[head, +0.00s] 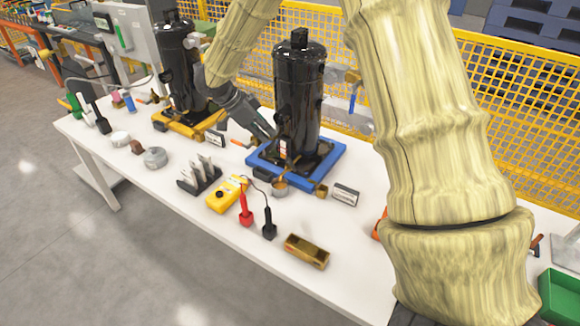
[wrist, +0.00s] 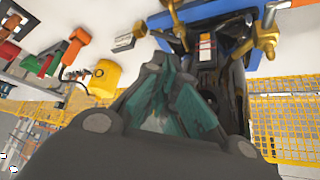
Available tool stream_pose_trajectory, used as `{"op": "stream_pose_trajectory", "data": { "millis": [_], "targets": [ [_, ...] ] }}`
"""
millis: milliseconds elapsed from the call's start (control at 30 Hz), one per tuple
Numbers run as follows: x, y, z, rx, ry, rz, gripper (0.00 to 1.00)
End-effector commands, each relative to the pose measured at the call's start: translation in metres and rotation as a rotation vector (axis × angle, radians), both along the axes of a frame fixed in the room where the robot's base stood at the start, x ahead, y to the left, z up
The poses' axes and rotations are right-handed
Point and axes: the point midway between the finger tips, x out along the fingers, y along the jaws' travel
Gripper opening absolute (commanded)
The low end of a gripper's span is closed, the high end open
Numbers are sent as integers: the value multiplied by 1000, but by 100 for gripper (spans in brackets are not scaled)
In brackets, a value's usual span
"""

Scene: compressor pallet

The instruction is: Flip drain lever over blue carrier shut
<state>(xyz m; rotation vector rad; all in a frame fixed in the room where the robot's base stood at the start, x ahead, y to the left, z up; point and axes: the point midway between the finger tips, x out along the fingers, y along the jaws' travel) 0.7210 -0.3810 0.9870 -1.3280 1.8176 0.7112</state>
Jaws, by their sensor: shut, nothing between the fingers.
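The blue carrier (head: 333,158) stands on the white table under a black compressor (head: 299,85); its edge shows at the top of the wrist view (wrist: 232,38). A small orange-tipped lever (head: 238,143) sticks out at the carrier's left side, and a brass fitting (wrist: 265,38) shows beside the compressor in the wrist view. I cannot tell clearly whether these are one drain valve, nor the lever's exact angle. My gripper (head: 272,133) is shut and empty, close beside the compressor's left side. Its teal fingertips (wrist: 165,66) come together in the wrist view, apart from the brass fitting.
A yellow carrier (head: 184,128) with another compressor stands left. A yellow mesh fence (head: 520,120) runs behind.

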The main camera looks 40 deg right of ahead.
Motion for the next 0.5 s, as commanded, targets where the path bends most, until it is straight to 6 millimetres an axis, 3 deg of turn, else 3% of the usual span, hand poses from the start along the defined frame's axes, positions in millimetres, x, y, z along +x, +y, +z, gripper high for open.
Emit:
{"op": "stream_pose_trajectory", "data": {
  "millis": [500],
  "targets": [
    [-1,-3,-5,-1,1,-1,0]
  ]
}}
